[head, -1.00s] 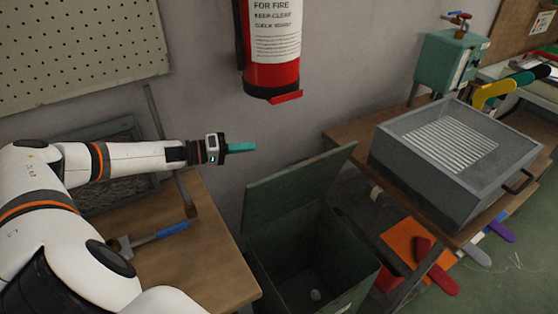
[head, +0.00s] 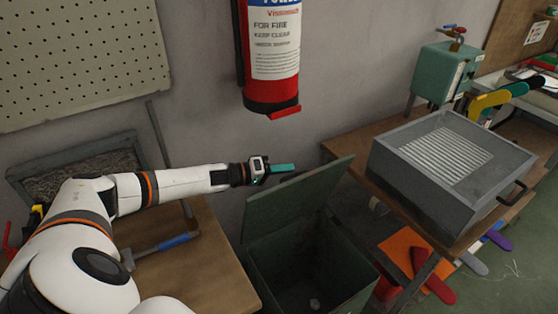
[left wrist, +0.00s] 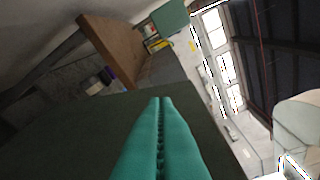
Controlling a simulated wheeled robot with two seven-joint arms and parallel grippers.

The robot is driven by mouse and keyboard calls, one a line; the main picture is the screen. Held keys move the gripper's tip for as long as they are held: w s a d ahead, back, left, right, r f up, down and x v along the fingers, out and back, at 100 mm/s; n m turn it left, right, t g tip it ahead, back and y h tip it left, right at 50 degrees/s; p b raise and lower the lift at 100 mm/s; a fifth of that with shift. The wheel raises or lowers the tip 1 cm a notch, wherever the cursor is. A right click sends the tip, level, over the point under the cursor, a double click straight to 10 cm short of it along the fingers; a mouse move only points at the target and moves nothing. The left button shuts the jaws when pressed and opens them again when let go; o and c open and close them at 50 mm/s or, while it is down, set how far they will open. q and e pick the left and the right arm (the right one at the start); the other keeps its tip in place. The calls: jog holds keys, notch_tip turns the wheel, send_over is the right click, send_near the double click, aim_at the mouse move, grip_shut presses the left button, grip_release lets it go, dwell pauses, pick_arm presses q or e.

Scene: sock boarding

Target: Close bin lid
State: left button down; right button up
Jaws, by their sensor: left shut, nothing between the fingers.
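The green bin (head: 340,272) stands on the floor between the two benches. Its lid (head: 290,205) is open and leans up at a slant toward the wall. A small pale item (head: 314,303) lies inside the bin. My left gripper (head: 290,168) is shut and empty, with teal fingers, above the lid's upper edge and apart from it as far as I can tell. In the left wrist view the closed fingers (left wrist: 160,135) point at a dark green surface, probably the lid (left wrist: 60,140). My right gripper is not in view.
A fire extinguisher (head: 270,60) hangs on the wall close above my left gripper. A wooden bench (head: 200,265) with a blue-handled tool (head: 172,242) is at left. A grey box (head: 440,175) sits on the right bench.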

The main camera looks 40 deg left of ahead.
pick_arm(q)
jog(key=shift+d, duration=0.15)
jog(key=s+d+f+m+y+p, duration=0.1)
jog(key=s+d+f+m+p, duration=0.1)
jog(key=d+f, duration=0.3)
jog(key=s+d+f+m+p, duration=0.2)
jog(key=s+d+f, duration=0.3)
jog(key=d, duration=0.8)
jog(key=shift+s+m+y, duration=0.25)
jog(key=shift+m+y, duration=0.15)
jog(key=shift+m, duration=0.1)
jog(key=shift+p, duration=0.3)
